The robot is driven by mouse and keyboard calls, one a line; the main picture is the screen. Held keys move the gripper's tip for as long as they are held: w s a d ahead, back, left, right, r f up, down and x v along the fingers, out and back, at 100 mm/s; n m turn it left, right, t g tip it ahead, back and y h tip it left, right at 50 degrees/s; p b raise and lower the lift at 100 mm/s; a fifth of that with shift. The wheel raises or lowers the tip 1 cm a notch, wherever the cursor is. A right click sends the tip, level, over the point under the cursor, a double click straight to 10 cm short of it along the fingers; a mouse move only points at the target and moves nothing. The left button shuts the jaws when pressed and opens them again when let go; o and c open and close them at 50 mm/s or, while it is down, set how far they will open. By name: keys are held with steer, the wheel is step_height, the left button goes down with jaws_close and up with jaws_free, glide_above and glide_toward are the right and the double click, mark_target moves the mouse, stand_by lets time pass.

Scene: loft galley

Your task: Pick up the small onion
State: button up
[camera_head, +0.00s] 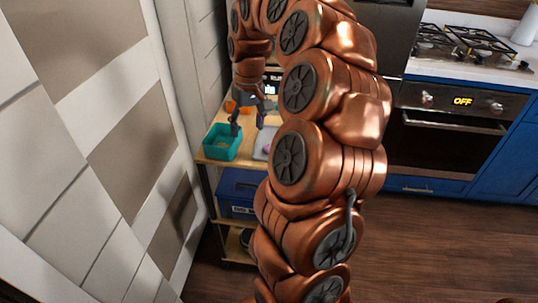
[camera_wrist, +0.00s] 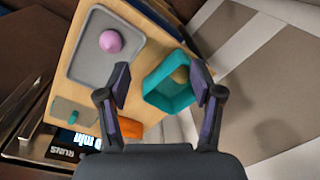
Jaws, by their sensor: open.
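A round pink-purple thing (camera_wrist: 110,41), possibly the small onion, rests on a grey tray (camera_wrist: 84,65) at upper left in the wrist view. A small yellow-brown round thing (camera_wrist: 181,75), which could also be an onion, sits inside a teal bin (camera_wrist: 157,98); I cannot tell which is the onion. My gripper (camera_wrist: 160,79) is open and empty, its fingers spread above the teal bin in the picture. In the head view my gripper (camera_head: 249,126) hangs over the shelf top beside the teal bin (camera_head: 221,143); the tray is mostly hidden by my arm.
A wooden shelf unit (camera_head: 207,156) carries these things beside a panelled wall (camera_head: 110,115). An orange thing (camera_wrist: 130,128) and a dark device with a lit display (camera_wrist: 62,143) lie near the gripper's base in the wrist view. A stove (camera_head: 450,130) stands right.

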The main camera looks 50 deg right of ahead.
steer(key=m, duration=0.1)
glide_above(269, 144)
steer(key=f, duration=0.3)
steer(key=shift+w+d+f+b, duration=0.2)
steer(key=shift+w+d+b, duration=0.05)
steer(key=shift+w+b, duration=0.15)
steer(key=shift+s+d+f, duration=0.1)
steer(key=shift+f, duration=0.1)
steer(key=shift+s+f+p, duration=0.15)
steer(key=shift+f+p, duration=0.4)
steer(key=shift+f, duration=3.1)
steer(key=c, duration=1)
steer(key=shift+r, duration=0.1)
steer(key=shift+c, duration=0.2)
